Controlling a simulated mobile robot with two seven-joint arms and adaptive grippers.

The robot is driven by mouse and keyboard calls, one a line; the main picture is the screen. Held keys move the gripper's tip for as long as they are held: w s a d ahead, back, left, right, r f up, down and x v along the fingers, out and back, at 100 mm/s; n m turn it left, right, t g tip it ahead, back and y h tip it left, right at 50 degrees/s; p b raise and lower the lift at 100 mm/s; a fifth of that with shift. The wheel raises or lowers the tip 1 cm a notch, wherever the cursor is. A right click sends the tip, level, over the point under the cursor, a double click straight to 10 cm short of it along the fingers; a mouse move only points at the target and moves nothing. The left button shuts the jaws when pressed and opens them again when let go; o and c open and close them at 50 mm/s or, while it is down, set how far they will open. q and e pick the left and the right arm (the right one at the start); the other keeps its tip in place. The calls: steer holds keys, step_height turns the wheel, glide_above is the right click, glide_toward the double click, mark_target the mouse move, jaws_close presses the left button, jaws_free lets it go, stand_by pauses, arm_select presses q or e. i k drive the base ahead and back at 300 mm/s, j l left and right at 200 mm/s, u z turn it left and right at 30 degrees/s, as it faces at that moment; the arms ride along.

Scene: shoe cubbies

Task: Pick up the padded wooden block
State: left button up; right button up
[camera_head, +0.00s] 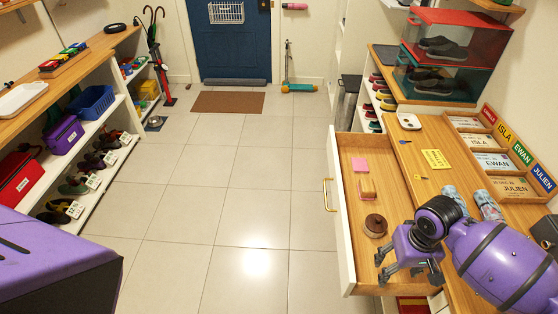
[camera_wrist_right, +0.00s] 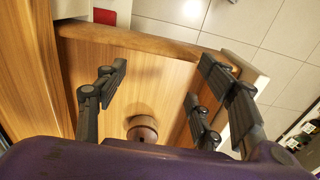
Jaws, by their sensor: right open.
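A small tan wooden block with a reddish pad (camera_head: 366,190) lies in the open drawer (camera_head: 345,235), between a pink square pad (camera_head: 359,165) and a round brown wooden piece (camera_head: 375,225). My right gripper (camera_head: 408,274) is over the drawer's near end, open and empty, with its fingers apart. It is nearer the camera than the round piece and apart from the block. In the right wrist view, the open fingers (camera_wrist_right: 160,80) spread above the drawer floor, and the round piece (camera_wrist_right: 142,132) shows low between them. The block is not clearly visible there. My left gripper is out of view.
The drawer's front panel with a brass handle (camera_head: 329,195) stands over the tiled floor. The wooden counter (camera_head: 425,195) beside it holds two patterned cylinders, a yellow sign (camera_head: 435,159) and name trays (camera_head: 508,187). Shoe boxes (camera_head: 450,50) stand behind. The floor's middle is clear.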

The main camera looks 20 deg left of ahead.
mark_target(367, 191)
steer(key=i+j, duration=0.2)
steer(key=i, duration=0.15)
steer(key=i+j, duration=0.2)
steer(key=i, duration=0.2)
steer(key=i+j, duration=0.2)
steer(key=i, duration=0.15)
